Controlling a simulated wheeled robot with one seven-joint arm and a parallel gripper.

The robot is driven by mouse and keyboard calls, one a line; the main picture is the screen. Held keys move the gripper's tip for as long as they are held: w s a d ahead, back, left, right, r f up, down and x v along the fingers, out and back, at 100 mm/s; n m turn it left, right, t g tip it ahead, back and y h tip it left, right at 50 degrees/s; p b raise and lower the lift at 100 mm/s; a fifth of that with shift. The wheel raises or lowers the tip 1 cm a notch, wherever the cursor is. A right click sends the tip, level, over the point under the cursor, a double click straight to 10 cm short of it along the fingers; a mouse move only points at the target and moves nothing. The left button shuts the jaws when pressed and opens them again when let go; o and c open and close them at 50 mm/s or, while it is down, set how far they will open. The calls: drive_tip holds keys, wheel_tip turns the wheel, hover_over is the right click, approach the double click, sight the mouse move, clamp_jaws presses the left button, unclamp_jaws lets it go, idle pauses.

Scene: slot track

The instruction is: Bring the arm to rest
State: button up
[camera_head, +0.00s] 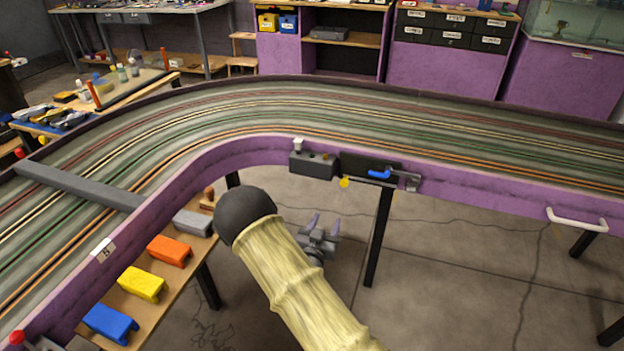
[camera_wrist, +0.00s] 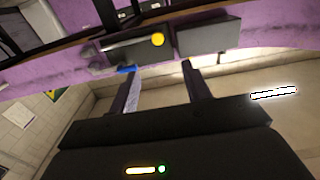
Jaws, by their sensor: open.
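My arm, in a pale cloth sleeve with a dark round joint, reaches up from the bottom of the head view. My gripper (camera_head: 323,222) is beyond it, below the track's purple wall, over the open floor. Its two fingers are apart with nothing between them. In the wrist view the open gripper (camera_wrist: 160,68) points at the purple wall, with clear space around the fingers. A grey box (camera_head: 312,164), a dark panel (camera_head: 362,164) and a blue lever (camera_head: 379,174) are on that wall. The lever also shows in the wrist view (camera_wrist: 126,69), near one finger.
The curved slot track (camera_head: 330,112) spans the scene, with a grey beam (camera_head: 80,187) across its left part. A low wooden shelf (camera_head: 158,300) holds blue, yellow, orange and grey blocks. A white handle (camera_head: 577,220) sticks out at right. Dark track legs (camera_head: 379,240) stand on the floor.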

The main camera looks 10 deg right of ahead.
drive_tip(key=shift+d, duration=0.1)
drive_tip(key=s+d+r+n+g+y, duration=0.1)
drive_tip(key=s+r+n+g+y, duration=0.4)
drive_tip(key=s, duration=0.8)
drive_tip(key=s+d+r+g+y, duration=0.1)
drive_tip(key=s+r+g+y, duration=0.2)
drive_tip(key=s+r+g, duration=0.75)
wheel_tip(320, 180, up, 19)
drive_tip(key=s+t+p, duration=0.2)
drive_tip(key=p, duration=2.1)
drive_tip(key=shift+s+a, duration=0.15)
